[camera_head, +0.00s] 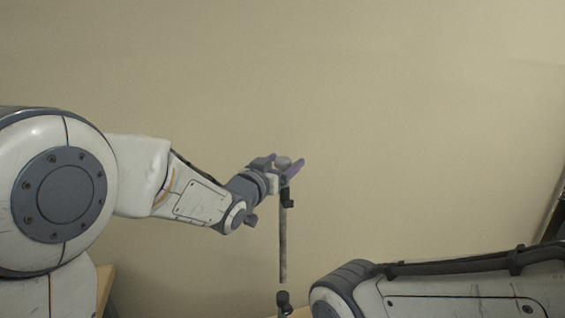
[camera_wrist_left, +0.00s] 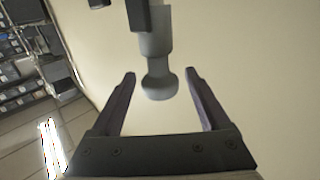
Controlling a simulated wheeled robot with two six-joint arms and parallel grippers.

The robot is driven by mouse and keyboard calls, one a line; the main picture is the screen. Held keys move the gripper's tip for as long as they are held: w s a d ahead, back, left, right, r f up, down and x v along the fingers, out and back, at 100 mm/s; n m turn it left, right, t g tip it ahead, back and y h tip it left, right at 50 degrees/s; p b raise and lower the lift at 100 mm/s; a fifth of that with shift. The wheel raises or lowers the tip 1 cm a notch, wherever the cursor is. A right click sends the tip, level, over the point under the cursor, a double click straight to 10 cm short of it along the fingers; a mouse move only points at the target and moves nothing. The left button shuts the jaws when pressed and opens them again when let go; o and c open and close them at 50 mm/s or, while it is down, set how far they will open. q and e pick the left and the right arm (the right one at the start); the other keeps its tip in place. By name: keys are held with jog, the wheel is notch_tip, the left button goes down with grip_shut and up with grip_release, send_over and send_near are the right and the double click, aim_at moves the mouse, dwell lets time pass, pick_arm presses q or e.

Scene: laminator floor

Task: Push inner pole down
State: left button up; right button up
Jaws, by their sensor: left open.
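The inner pole (camera_head: 283,245) is a thin grey upright rod in the head view. It has a dark fitting near its upper end and a dark collar (camera_head: 283,299) at its lower end. My left gripper (camera_head: 288,164) is at the top of the pole, around its light grey end piece. In the left wrist view, the grey rounded end piece (camera_wrist_left: 159,86) sits between the two spread fingers of my left gripper (camera_wrist_left: 160,74), with gaps on both sides. The gripper is open. My right gripper is out of view.
A plain beige wall (camera_head: 400,110) fills the background. My right arm crosses the lower right. A wooden surface edge (camera_head: 105,285) shows at the lower left. Shelves with bins (camera_wrist_left: 22,85) stand at the left of the left wrist view. The air around the pole is clear.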

pick_arm(q)
grip_shut()
jog(key=shift+f, duration=0.15)
notch_tip(320, 180, down, 35)
jog(key=b, duration=3.1)
jog(key=shift+f+b, duration=0.6)
jog(key=shift+b, duration=0.2)
jog(key=shift+f, duration=0.1)
jog(key=shift+f, duration=0.1)
grip_release()
